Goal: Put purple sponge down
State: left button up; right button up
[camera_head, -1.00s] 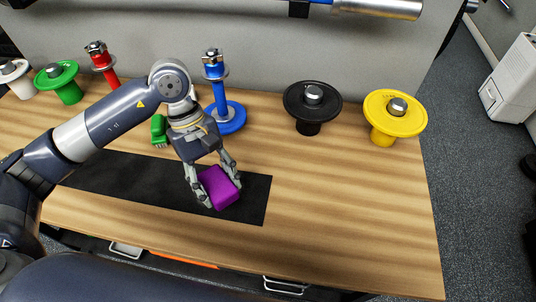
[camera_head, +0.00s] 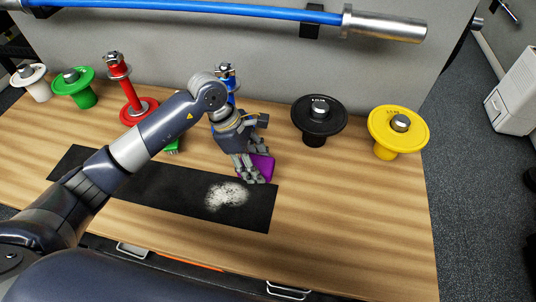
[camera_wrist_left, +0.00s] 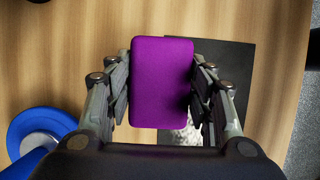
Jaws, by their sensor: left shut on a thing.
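The purple sponge (camera_head: 262,168) is between the fingers of my left gripper (camera_head: 254,178), at the right end of the black mat's back edge. In the left wrist view the sponge (camera_wrist_left: 162,82) fills the space between the two fingers of my left gripper (camera_wrist_left: 160,95), which is shut on it. Whether the sponge touches the surface below is hard to tell. The black mat (camera_head: 150,186) lies on the wooden table (camera_head: 340,215). A white powdery patch (camera_head: 227,195) is on the mat, in front of the gripper. My right gripper is not in view.
A green object (camera_head: 173,148) is partly hidden behind my left arm. Blue (camera_head: 228,82) and red (camera_head: 128,90) posts stand behind. Black (camera_head: 318,118) and yellow (camera_head: 398,128) weight holders stand to the right; green (camera_head: 75,85) and white ones (camera_head: 30,80) at the far left. The table's front right is clear.

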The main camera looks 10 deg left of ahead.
aim_at(268, 159)
pick_arm(q)
jog(key=w, duration=0.1)
jog(key=w+d, duration=0.1)
jog(key=w+p, duration=0.1)
jog(key=shift+w+d+f, duration=0.1)
jog(key=shift+w+d, duration=0.15)
jog(key=shift+d, duration=0.1)
jog(key=shift+w+d, duration=0.2)
jog(key=shift+w, duration=0.15)
notch_tip(268, 159, down, 3)
jog(key=shift+f+p, duration=0.1)
jog(key=shift+p, duration=0.95)
jog(key=shift+f, duration=0.25)
jog(key=shift+w+f+b, duration=0.1)
jog(key=shift+f+b, duration=0.15)
jog(key=shift+b, duration=0.05)
jog(key=o, duration=1)
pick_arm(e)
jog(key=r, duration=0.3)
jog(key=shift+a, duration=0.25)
pick_arm(q)
jog(key=shift+r, duration=0.1)
